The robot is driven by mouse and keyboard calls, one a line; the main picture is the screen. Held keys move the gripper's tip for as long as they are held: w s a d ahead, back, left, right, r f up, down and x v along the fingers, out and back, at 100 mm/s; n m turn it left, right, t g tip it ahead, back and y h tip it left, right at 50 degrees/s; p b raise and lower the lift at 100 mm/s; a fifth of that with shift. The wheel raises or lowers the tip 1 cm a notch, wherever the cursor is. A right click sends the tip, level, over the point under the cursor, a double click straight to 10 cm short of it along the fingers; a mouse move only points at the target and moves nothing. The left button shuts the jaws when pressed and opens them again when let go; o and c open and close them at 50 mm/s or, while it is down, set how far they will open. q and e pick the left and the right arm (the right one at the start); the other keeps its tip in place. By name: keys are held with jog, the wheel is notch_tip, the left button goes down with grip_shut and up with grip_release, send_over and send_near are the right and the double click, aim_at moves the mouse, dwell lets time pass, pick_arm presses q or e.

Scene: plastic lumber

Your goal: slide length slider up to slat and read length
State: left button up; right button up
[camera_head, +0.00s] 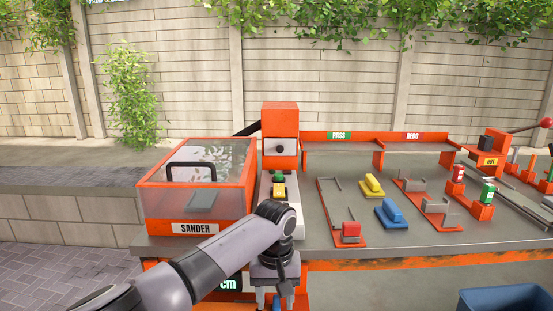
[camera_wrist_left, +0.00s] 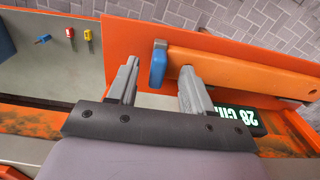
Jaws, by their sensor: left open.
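The blue length slider (camera_wrist_left: 158,64) is at the left end of an orange bar (camera_wrist_left: 240,68), seemingly the slat, in the left wrist view. It looks in contact with the bar's end or very close. My left gripper (camera_wrist_left: 157,82) is open, with one finger on each side of the slider; the right finger overlaps the bar's end. In the head view my left gripper (camera_head: 274,301) is low at the bench front, with a bit of blue between its fingers. My right gripper is not in view.
The sander box (camera_head: 195,228) with a clear lid stands left on the bench. An orange post machine (camera_head: 281,120) is behind my arm. Orange jigs with yellow (camera_head: 372,185) and blue (camera_head: 390,212) blocks, a PASS/REDO rack (camera_head: 338,136) and a HOT station (camera_head: 490,160) fill the right.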

pick_arm(q)
notch_tip(320, 180, up, 4)
jog(key=p, duration=0.3)
jog(key=shift+f, duration=0.2)
notch_tip(320, 180, up, 2)
jog(key=p, duration=0.3)
jog(key=shift+r, duration=0.2)
jog(key=shift+r+p, duration=0.4)
jog(key=shift+f, duration=0.1)
